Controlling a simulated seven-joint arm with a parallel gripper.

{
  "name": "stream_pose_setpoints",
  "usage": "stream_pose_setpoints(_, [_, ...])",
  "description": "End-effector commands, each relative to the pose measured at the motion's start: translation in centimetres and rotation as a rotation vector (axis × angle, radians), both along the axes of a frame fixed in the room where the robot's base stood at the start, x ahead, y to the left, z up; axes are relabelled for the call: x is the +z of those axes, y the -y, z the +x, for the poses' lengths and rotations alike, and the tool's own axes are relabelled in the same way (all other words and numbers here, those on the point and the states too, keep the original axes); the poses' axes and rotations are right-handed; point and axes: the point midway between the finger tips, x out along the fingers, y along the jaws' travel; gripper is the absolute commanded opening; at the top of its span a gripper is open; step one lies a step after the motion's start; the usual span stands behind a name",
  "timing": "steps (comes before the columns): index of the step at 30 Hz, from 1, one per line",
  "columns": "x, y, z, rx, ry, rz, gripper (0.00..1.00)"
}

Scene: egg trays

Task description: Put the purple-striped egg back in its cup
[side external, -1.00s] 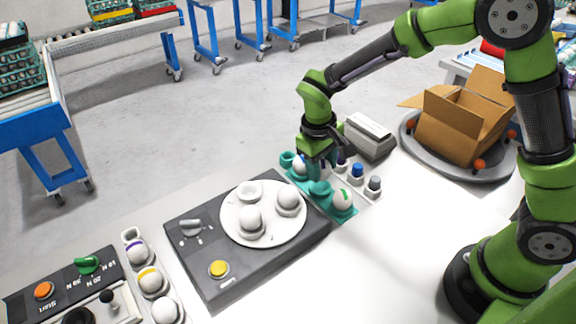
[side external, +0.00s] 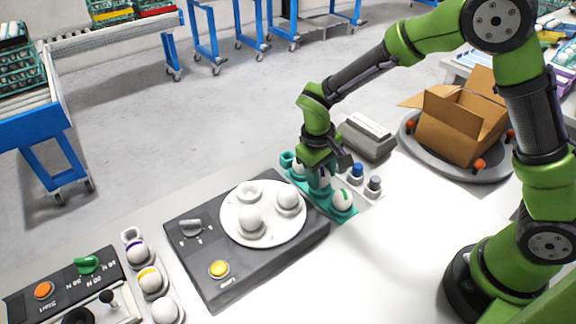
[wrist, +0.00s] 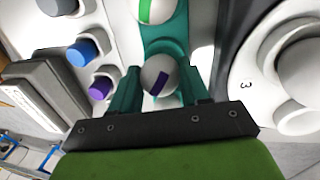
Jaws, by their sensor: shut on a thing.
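My gripper (side external: 319,184) points down over the teal egg tray (side external: 349,215). Its teal fingers also show in the wrist view (wrist: 160,88), closed on both sides of a white egg with a purple stripe (wrist: 160,76). The green-striped egg also shows in the wrist view (wrist: 155,10). An empty teal cup (side external: 287,158) is at the tray's far end.
Blue (side external: 357,169) and grey (side external: 374,182) capped items stand right of the tray; a purple one (wrist: 101,87) shows in the wrist view. A round white plate (side external: 264,236) holds white eggs on the left. Another purple-banded egg (side external: 137,252) sits far left.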

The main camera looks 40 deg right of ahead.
Motion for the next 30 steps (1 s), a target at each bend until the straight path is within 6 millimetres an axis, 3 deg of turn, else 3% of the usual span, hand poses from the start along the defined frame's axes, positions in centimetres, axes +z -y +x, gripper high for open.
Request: stream_pose_setpoints(30, [-0.93, 0.0, 0.01, 0.0, 0.0, 0.0, 0.35])
